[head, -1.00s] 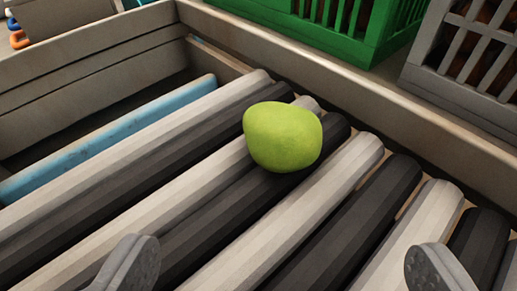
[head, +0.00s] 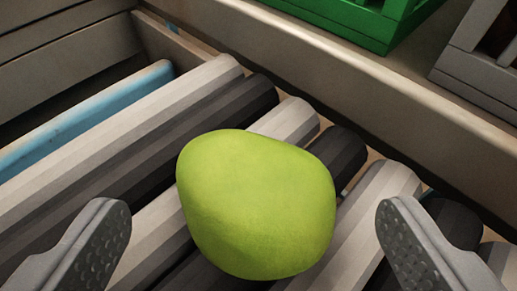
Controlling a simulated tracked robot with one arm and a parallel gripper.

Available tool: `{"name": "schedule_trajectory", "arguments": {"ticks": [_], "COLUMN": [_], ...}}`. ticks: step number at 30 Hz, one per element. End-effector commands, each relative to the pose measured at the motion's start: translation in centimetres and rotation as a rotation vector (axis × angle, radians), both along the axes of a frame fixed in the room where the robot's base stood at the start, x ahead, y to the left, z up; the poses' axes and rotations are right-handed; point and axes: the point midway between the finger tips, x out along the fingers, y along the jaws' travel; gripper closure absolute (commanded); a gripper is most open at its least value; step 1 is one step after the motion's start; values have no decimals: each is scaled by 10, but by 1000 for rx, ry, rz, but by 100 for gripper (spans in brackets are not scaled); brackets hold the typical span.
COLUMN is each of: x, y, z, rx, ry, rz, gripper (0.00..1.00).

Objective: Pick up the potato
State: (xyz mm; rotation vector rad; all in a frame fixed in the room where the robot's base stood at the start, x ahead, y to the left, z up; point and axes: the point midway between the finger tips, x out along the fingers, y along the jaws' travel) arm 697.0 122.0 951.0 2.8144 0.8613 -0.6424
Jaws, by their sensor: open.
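One rounded, lumpy yellow-green object (head: 258,205) lies on the rollers in the middle of the head view. It looks more like a green fruit than a brown potato; no other potato-like thing shows. My gripper (head: 245,245) is open, with one grey, dimpled fingertip at the lower left and the other at the lower right. The green object is between and a little beyond the fingertips in the picture, with a gap on both sides. Neither finger appears to touch it.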

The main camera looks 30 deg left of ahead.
Motion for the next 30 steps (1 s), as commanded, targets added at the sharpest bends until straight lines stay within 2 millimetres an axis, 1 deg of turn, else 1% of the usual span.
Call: {"name": "schedule_trajectory", "arguments": {"ticks": [1, 3, 6, 13, 14, 15, 17, 18, 19, 20, 30], "x": [5, 9, 13, 14, 14, 14, 14, 14, 14, 14, 14], "y": [3, 7, 10, 10, 9, 9, 9, 9, 9, 9, 8], "z": [-5, -8, -11, -10, -10, -10, -10, -10, -10, -10, -6], "rx": [-2, -1, -2, -1, -1, -1, -1, -1, -1, -1, -2], "ry": [1, 4, 3, 2, 2, 2, 2, 1, 1, 1, 1], "rz": [1, 1, 2, 0, 0, 0, 0, -1, -1, -1, -2], "gripper": [15, 15, 15, 15, 18, 29, 46, 57, 65, 67, 67]}}
